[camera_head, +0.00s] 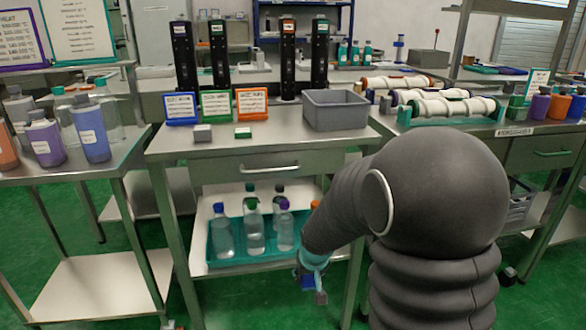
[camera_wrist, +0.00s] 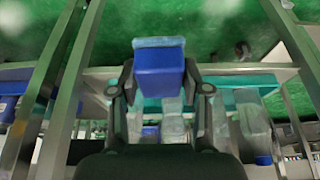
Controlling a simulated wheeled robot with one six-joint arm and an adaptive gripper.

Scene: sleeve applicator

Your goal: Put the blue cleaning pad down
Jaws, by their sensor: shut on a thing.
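The blue cleaning pad (camera_wrist: 158,75) is a small blue block with a pale blue layer on one face. It is between the fingers of my gripper (camera_wrist: 160,88), which is shut on it. In the head view, my gripper (camera_head: 313,272) hangs low in front of the lower shelf, right of the teal tray, with a bit of the blue pad (camera_head: 306,284) showing. My arm hides part of the shelf and the table's right side.
The teal tray (camera_head: 222,263) on the lower shelf holds several clear bottles. On the tabletop (camera_head: 262,150) stand blue, green and orange signs and a grey bin (camera_head: 335,112); its front middle is clear. A side table at left holds bottles.

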